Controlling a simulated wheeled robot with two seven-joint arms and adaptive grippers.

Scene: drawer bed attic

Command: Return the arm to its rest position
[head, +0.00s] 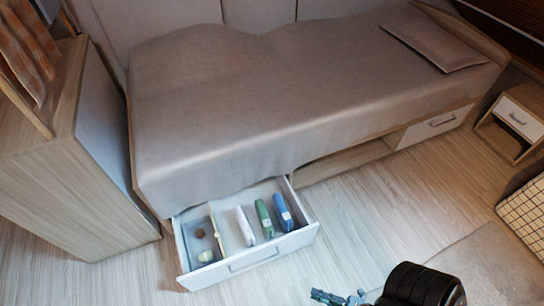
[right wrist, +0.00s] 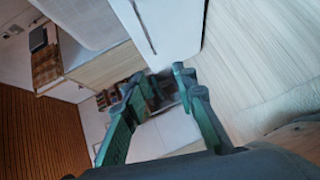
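My right arm (head: 415,286) comes in at the bottom of the head view. Its gripper (head: 338,298) is just above the bottom edge, in front and to the right of the open drawer (head: 268,256). In the right wrist view the two fingers of this gripper (right wrist: 158,88) stand apart with nothing between them, so it is open and empty. It touches nothing that I can see. My left arm and left gripper are not in view.
The drawer sticks out from under the bed (head: 300,85). It holds a white item (head: 245,226), a green one (head: 264,218), a blue one (head: 283,212) and small things at left. A wooden cabinet (head: 75,160) stands left. Floor (head: 385,200) right of the drawer is clear.

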